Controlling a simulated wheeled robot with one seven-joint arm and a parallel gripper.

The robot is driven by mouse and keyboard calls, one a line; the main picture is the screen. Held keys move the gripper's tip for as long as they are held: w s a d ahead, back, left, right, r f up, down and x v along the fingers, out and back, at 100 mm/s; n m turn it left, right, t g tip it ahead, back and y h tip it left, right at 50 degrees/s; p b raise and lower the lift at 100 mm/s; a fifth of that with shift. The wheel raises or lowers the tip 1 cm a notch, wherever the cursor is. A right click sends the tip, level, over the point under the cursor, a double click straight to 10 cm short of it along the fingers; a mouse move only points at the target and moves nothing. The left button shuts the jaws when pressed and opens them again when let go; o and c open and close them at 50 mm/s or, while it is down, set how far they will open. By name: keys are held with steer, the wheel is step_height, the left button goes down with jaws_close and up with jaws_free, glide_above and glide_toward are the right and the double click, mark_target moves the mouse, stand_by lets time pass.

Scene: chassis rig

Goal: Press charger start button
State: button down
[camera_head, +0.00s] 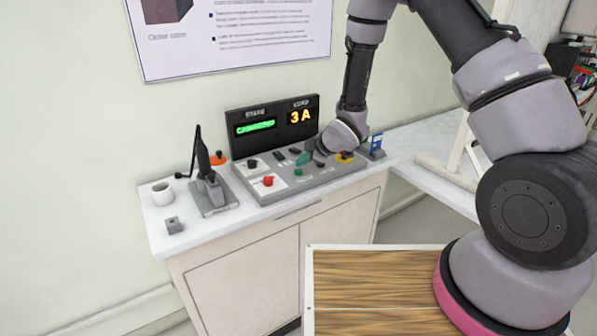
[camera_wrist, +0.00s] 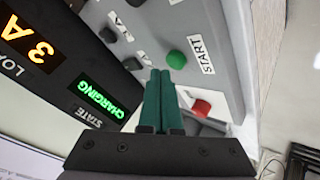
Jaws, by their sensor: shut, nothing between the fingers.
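The charger's control panel (camera_head: 290,188) stands on a white cabinet, and its grey face fills much of the wrist view. A round green button (camera_wrist: 177,59) sits beside a START label (camera_wrist: 201,49); the green button (camera_head: 298,171) also shows on the panel in the head view. The display (camera_head: 272,121) reads 3 A, with a lit green bar; in the wrist view the bar (camera_wrist: 102,97) reads CHARGING. My gripper (camera_wrist: 160,72) has its green fingers together and empty, with the tips right by the green button. I cannot tell whether they touch it.
A red button (camera_wrist: 201,107) lies near the fingers. Left of the panel are a dark upright tool on a stand (camera_head: 208,180), a white mug (camera_head: 162,193) and a small grey block (camera_head: 174,225). A blue item (camera_head: 376,143) stands to the right.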

mark_target(302, 172)
steer(key=shift+r, duration=0.1)
steer(key=shift+r, duration=2.5)
steer(key=shift+w+r, duration=0.1)
steer(key=s+d+r+m+t+h, duration=0.2)
steer(key=d+r+m+h, duration=0.55)
steer(key=d+r, duration=1.25)
steer(key=s+d+r+m+y, duration=0.2)
steer(key=s+d+r+m, duration=0.3)
steer(key=s+r+m, duration=0.6)
steer(key=s+r+m+g, duration=0.1)
steer(key=s+r+m, duration=0.2)
steer(key=s, duration=1)
steer(key=shift+s+d+m+y, duration=0.25)
steer(key=shift+d+m+y, duration=0.2)
